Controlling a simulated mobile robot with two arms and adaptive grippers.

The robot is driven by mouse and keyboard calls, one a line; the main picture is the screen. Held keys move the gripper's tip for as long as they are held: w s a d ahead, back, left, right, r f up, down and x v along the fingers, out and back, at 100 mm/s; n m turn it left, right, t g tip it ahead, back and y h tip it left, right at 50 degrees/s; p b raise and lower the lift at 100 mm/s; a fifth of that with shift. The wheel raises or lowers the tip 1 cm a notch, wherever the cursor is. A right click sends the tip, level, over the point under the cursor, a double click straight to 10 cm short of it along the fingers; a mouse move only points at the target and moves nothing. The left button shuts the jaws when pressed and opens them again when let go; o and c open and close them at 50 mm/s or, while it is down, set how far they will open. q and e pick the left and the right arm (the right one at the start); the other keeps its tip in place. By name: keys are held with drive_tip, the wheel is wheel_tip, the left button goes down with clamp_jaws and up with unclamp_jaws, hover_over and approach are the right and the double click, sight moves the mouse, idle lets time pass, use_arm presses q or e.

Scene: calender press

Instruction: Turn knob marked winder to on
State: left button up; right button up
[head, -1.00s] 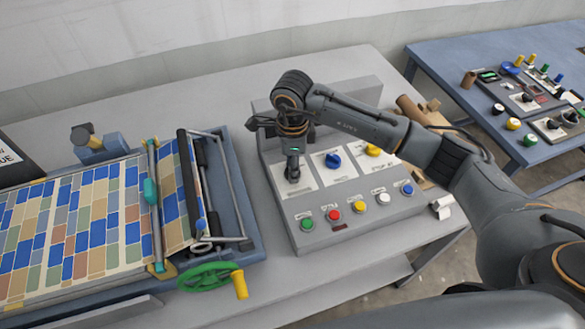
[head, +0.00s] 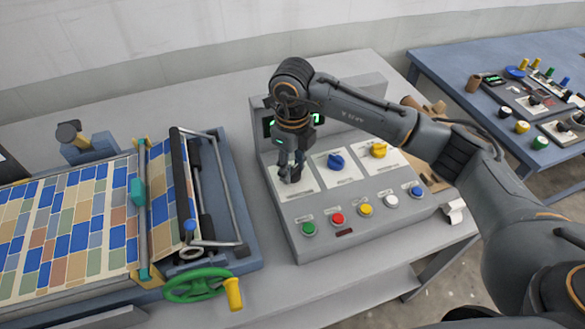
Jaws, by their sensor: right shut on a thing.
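A grey control box stands on the table with three knobs on white plates along its upper panel. The dark left knob (head: 291,176) is mostly hidden under my right gripper (head: 291,168), whose fingers point down and are shut on it. A blue knob (head: 336,161) sits in the middle and a yellow knob (head: 378,150) at the right. The labels on the plates are too small to read, so I cannot tell which one says winder. My left gripper is not in view.
A row of coloured push buttons runs along the box front, including a green one (head: 308,229) and a red one (head: 338,219). Left is a press with patterned sheet (head: 75,225) and a green handwheel (head: 197,285). A blue table (head: 440,62) with more controls stands right.

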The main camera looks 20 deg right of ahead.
sight(292, 169)
drive_tip(key=shift+m, duration=0.3)
drive_tip(key=o, duration=1.2)
wheel_tip(292, 169, up, 12)
drive_tip(key=shift+r, duration=0.1)
